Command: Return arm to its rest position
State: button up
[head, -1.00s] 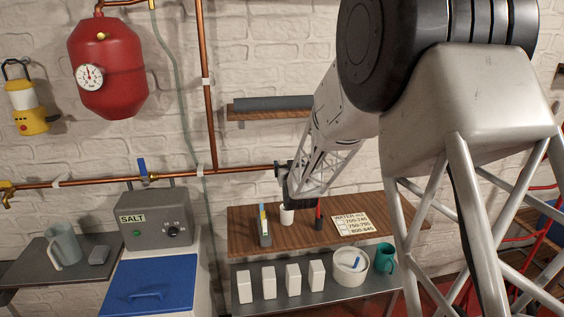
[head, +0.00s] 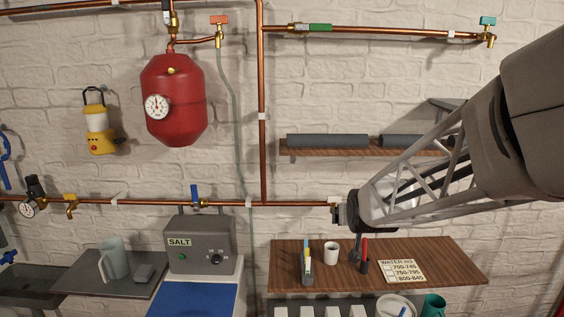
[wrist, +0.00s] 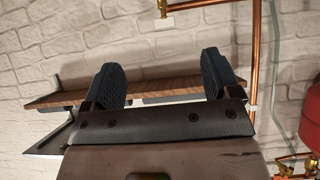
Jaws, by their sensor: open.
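My gripper (head: 350,215) is at the end of my arm, which reaches in from the right in the head view. It shows just above the wooden shelf (head: 440,262), in front of the brick wall. Its fingers are small and hard to make out there. In the wrist view, the two dark ribbed fingers of my gripper (wrist: 165,78) stand wide apart with nothing between them. A wooden shelf (wrist: 165,88) and white brick wall show behind them.
A white cup (head: 331,253), a red marker (head: 365,256) and a note card (head: 402,271) are on the wooden shelf. The salt box (head: 200,244) stands to the left, below a copper pipe (head: 130,202). A red tank (head: 174,98) hangs on the wall.

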jog(key=s+g, duration=0.8)
jog(key=s, duration=2.7)
jog(key=shift+r, duration=0.2)
